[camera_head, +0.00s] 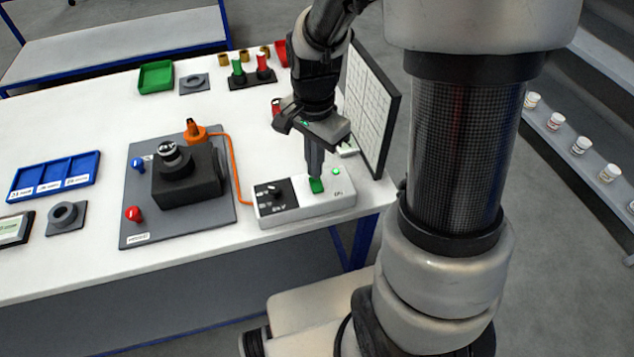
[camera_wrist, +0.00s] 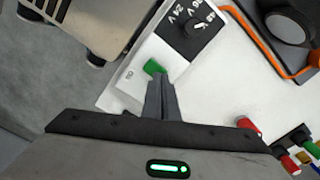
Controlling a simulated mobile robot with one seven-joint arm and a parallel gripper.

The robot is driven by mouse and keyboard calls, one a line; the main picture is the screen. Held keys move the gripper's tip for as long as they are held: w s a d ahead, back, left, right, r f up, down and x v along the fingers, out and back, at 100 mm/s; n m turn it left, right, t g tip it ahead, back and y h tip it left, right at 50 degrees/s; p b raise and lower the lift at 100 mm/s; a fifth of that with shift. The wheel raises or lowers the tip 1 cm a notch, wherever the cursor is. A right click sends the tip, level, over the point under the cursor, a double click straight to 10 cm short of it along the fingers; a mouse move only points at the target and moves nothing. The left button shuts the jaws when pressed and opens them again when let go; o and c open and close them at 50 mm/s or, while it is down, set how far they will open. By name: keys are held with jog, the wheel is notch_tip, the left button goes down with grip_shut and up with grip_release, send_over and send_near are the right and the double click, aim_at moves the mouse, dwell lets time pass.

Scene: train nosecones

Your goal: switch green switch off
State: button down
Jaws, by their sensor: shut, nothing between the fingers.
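The green switch (camera_head: 316,185) sits on top of a white and black power supply box (camera_head: 335,203) near the table's right front edge. A small green light (camera_head: 336,171) shows on the same box. My gripper (camera_head: 314,172) points down with its fingers shut and empty, the tips right at the green switch. In the wrist view the green switch (camera_wrist: 154,67) shows just beyond the fingertips (camera_wrist: 158,78). Whether the tips touch it, and which way the switch is tilted, I cannot tell. A black dial (camera_wrist: 196,27) is on the box's other end.
An orange cable (camera_head: 236,170) runs from the box to a grey board (camera_head: 140,225) holding a black block. An upright white panel (camera_head: 370,110) stands close behind the gripper at right. Blue trays (camera_head: 52,176) and a green bin (camera_head: 155,77) lie farther left.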

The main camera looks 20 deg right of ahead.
jog(key=shift+f+b, duration=0.55)
jog(key=shift+f, duration=0.2)
jog(key=shift+r, duration=0.15)
notch_tip(320, 180, up, 7)
jog(key=p, duration=0.5)
jog(key=shift+p, duration=0.35)
dwell(0.5)
jog(key=s+r+n+t+p, duration=0.2)
jog(key=s+r+n, duration=0.4)
jog(key=r, duration=0.5)
jog(key=s+r+n+t+p, duration=0.2)
jog(key=s+r+n, duration=0.3)
jog(key=r, duration=0.6)
jog(key=shift+s+r+n+t+p, duration=0.3)
jog(key=shift+n+t, duration=0.2)
jog(key=shift+t, duration=0.3)
jog(key=shift+f, duration=0.15)
